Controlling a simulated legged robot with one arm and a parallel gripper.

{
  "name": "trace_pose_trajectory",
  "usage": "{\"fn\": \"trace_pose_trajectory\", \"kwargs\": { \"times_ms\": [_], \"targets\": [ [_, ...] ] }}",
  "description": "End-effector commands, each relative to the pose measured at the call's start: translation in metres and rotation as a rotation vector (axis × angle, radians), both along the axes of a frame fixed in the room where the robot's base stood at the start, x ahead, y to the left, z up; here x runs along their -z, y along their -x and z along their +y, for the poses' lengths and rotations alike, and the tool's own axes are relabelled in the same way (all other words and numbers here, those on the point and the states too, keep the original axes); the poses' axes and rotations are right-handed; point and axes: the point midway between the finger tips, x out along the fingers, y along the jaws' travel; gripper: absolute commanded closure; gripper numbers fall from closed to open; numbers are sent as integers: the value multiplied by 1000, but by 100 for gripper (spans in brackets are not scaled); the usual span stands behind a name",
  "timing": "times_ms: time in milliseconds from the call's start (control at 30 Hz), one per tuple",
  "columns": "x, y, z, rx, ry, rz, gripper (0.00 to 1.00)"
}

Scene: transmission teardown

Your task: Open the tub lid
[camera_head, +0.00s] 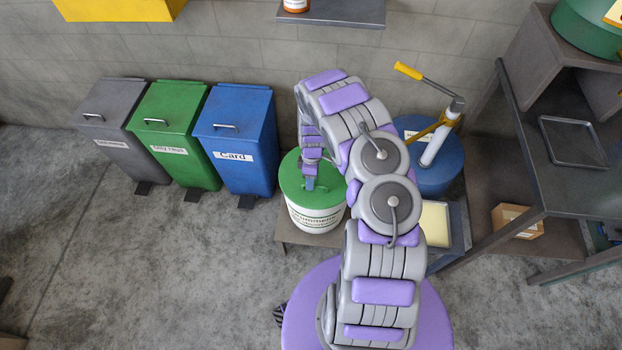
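A white tub (315,219) with printed lettering stands on a low grey platform near the middle of the view. Its green lid (327,194) sits on top and looks level. My arm reaches over from the bottom right, and my gripper (310,183) points down at the lid's middle. The gripper's tip is at or just above the lid, where a small blue-grey part shows. I cannot tell whether it touches or holds anything. The fingers are too small and partly hidden by the arm to judge their opening.
Grey, green and blue bins (236,140) stand left of the tub. A blue drum (436,175) with a yellow-handled pump (438,140) stands right of it, behind my arm. A dark metal table (520,190) is at the right.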

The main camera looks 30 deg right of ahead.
Motion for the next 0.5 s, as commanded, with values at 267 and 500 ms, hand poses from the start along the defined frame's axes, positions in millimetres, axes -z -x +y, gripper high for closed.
{"fn": "trace_pose_trajectory", "kwargs": {
  "times_ms": [267, 500],
  "targets": [
    [0, 0, 1, -2, 0, 0, 82],
    [1, 1, -3, -2, -6, 3, 100]
  ]
}}
